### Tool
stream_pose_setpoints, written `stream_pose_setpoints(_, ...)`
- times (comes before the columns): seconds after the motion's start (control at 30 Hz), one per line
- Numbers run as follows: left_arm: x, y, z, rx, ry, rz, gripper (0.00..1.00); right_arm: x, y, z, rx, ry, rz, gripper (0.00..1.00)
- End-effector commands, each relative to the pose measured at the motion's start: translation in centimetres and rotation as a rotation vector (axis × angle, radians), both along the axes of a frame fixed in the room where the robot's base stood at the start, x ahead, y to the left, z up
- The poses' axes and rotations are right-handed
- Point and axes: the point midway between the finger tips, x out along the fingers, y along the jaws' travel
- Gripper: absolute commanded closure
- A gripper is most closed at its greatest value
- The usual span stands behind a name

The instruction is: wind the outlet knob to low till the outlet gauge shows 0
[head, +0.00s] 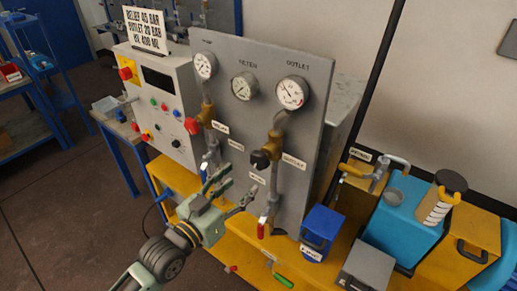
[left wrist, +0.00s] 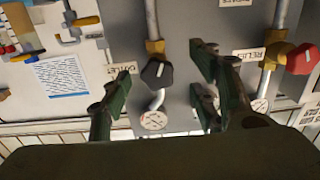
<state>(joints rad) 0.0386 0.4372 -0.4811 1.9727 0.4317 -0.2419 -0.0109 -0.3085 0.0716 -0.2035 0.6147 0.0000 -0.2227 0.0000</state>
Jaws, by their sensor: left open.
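The outlet gauge (head: 292,93) is a white round dial at the upper right of the grey panel (head: 318,125); its needle is too small to read surely. Below it is the black outlet knob (head: 260,160) on a brass valve. In the left wrist view the knob (left wrist: 157,73) shows a pale line and lies between the spread fingers, apart from both. A dial (left wrist: 153,120) shows beyond it. My left gripper (head: 233,184) is open and empty, below and left of the knob in the head view. My right gripper is not in view.
A red knob (head: 192,125) on a brass valve is left of the outlet knob. Two other gauges (head: 205,65) (head: 244,86) share the panel. A red-handled valve (head: 261,228) is low on the pipe. A blue box (head: 320,233) stands on the yellow bench at right.

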Motion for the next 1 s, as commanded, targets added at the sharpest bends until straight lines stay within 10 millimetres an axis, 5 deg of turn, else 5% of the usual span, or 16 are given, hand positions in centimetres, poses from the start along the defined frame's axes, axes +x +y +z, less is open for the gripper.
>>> stream_pose_setpoints(0.03, -0.3, -0.4, 1.6, -0.007, -0.016, -0.014, 0.45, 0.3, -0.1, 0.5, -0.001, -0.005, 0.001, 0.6)
stream_pose_setpoints(0.17, -0.1, -1.2, 2.8, -0.017, -0.032, -0.027, 0.45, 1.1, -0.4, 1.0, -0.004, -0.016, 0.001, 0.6)
stream_pose_setpoints(0.6, 4.8, -4.7, 2.8, -0.017, -0.031, -0.025, 0.45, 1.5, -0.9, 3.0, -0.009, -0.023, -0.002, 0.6)
stream_pose_setpoints(1.0, 5.7, -5.3, 2.6, -0.017, -0.031, -0.025, 0.45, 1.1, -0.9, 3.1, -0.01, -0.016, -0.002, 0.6)
